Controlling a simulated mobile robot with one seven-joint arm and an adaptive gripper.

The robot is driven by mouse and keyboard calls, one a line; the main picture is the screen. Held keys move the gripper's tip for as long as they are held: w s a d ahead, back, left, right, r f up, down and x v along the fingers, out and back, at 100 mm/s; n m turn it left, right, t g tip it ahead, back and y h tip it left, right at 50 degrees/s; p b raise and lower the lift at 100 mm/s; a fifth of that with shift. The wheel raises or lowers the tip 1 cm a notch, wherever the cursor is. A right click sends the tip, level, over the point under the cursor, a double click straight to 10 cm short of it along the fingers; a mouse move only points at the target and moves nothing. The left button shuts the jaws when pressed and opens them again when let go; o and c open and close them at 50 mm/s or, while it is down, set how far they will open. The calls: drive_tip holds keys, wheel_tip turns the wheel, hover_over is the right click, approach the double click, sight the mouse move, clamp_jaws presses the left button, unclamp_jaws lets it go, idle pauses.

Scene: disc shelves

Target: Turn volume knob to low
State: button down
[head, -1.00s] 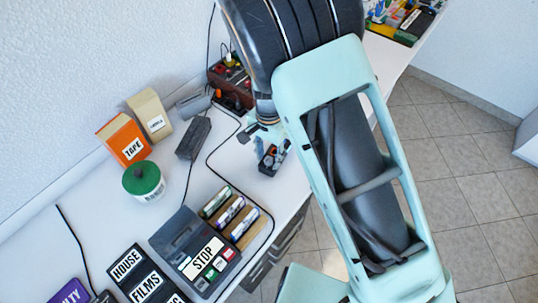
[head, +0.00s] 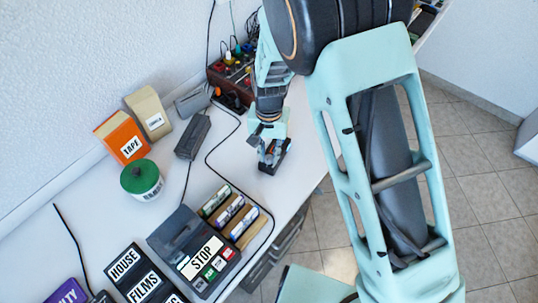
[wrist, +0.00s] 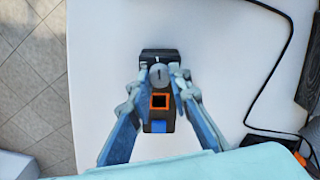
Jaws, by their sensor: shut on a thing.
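The volume knob (wrist: 158,74) is a small grey round knob with a dark mark on its top. It sits on a small black device (wrist: 160,54) with an orange-framed square and a blue part below the knob. My gripper (wrist: 161,71) points down over the device in the wrist view, its fingers closed on the knob from both sides. The head view also shows the black device (head: 283,164) near the table's front edge, partly hidden under my gripper (head: 270,158). The knob is not clear there.
A black cable (head: 223,146) runs over the white table beside the device. A dark block (head: 192,136), a green-lidded tub (head: 141,178) and a dark red box (head: 232,75) stand around.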

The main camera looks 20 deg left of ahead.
sight(269, 156)
drive_tip(key=shift+n, duration=0.6)
drive_tip(key=c, duration=1.8)
unclamp_jaws()
drive_tip(key=shift+o, duration=0.2)
drive_tip(key=shift+r, duration=0.1)
wheel_tip(269, 156, up, 12)
